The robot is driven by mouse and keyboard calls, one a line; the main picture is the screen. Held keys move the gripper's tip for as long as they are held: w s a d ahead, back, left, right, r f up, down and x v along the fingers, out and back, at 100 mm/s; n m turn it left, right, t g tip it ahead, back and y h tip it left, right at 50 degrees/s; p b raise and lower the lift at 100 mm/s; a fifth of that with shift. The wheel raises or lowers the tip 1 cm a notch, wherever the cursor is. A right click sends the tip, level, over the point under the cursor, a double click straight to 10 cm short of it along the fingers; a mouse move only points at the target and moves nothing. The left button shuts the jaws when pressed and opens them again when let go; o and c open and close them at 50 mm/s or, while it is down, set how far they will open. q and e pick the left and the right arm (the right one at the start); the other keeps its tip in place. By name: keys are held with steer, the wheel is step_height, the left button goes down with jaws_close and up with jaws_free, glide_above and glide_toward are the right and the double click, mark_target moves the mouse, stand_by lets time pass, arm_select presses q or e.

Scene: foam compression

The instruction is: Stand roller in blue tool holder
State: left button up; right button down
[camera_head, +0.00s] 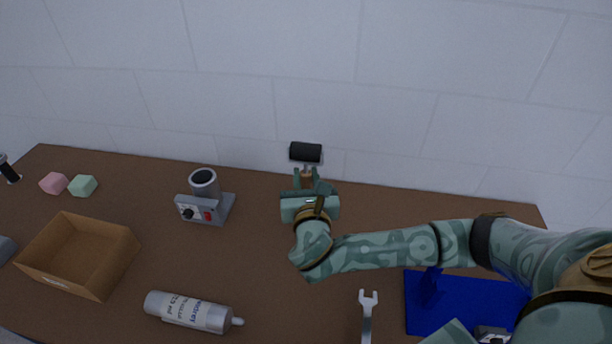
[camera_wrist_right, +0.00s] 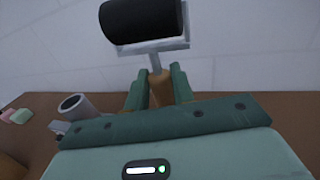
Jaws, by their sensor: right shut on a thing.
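My right gripper (camera_head: 307,178) is shut on the handle of the roller (camera_head: 306,152), near the back edge of the table. The roller has a black cylinder on a light metal frame and a tan handle. In the right wrist view the roller (camera_wrist_right: 142,20) points up and away from the fingers (camera_wrist_right: 160,88), with the cylinder roughly crosswise. A flat blue piece (camera_head: 470,312) with a raised blue part (camera_head: 431,284), seemingly the blue tool holder, lies at the front right, partly hidden by my right arm. My left gripper is not in view.
A grey device with a cylinder (camera_head: 204,184) stands left of my gripper. An open cardboard box (camera_head: 122,262), a silver tube (camera_head: 190,312), and pink (camera_head: 53,183) and green (camera_head: 83,186) blocks are at left. A wrench (camera_head: 368,315) lies in front. The centre table is clear.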

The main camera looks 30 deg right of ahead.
stand_by(0.3)
steer(key=shift+p, duration=0.4)
steer(key=shift+f+b, duration=2.4)
steer(key=shift+f, duration=2.25)
steer(key=c, duration=1.1)
jaws_free()
steer(key=shift+s, duration=0.1)
steer(key=shift+s+a, duration=0.1)
steer(key=p+v, duration=0.1)
steer(key=v, duration=1.5)
steer(key=shift+r+p, duration=0.15)
steer(key=shift+p, duration=0.15)
steer(key=shift+a, duration=0.1)
